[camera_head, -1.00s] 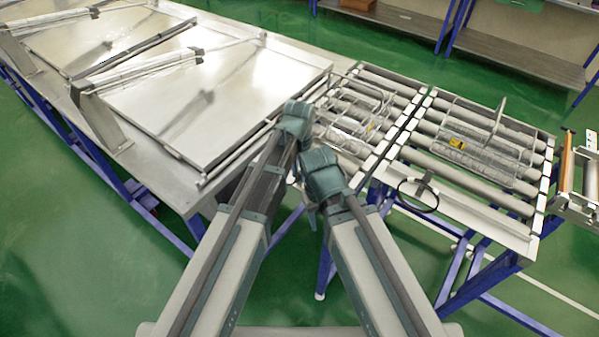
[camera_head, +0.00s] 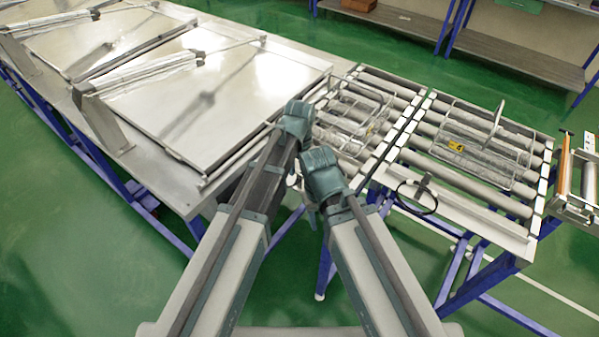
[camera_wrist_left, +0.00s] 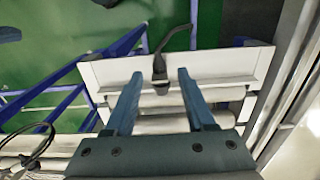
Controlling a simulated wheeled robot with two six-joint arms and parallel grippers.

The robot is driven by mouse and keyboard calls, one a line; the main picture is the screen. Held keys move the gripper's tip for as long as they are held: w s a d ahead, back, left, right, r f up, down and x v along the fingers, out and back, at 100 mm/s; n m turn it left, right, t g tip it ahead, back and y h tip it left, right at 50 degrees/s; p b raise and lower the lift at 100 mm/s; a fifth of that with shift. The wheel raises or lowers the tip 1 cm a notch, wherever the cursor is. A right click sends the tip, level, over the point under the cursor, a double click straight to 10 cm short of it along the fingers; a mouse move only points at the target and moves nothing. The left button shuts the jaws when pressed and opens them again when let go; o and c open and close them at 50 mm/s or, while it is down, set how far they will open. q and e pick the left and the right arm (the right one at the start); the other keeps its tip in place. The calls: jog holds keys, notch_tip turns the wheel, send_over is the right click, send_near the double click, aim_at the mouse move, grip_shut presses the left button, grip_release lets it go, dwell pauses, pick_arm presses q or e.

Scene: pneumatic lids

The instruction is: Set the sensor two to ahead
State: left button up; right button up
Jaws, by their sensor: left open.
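A black sensor (camera_wrist_left: 160,68) with a dark cable stands at a pale metal plate (camera_wrist_left: 110,72) in the left wrist view. My left gripper (camera_wrist_left: 160,76) is open, with one blue finger on each side of this sensor and a gap visible on both sides. I cannot tell how deep the sensor sits between the fingers. No number shows on it. Another black sensor (camera_head: 425,181) with a looped cable is at the front edge of the right roller table in the head view. My arms hide the front of the nearer roller table there.
Wire baskets (camera_head: 480,140) and (camera_head: 352,115) lie on the roller tables; the right one bears a yellow tag. A large metal table (camera_head: 165,165) with shiny panels stands to the left. Blue table legs (camera_head: 325,265) rise beside my arms. Green floor is clear in front.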

pick_arm(q)
notch_tip(320, 180, up, 13)
jog(key=p, duration=1.2)
jog(key=shift+f, duration=0.15)
jog(key=s+a+f+n+y+b, duration=0.1)
jog(key=s+a+f+n+b, duration=0.2)
jog(key=s+f+b, duration=1.2)
jog(key=s+a, duration=0.1)
jog(key=a, duration=0.1)
jog(key=shift+a, duration=0.4)
jog(key=shift+s, duration=0.1)
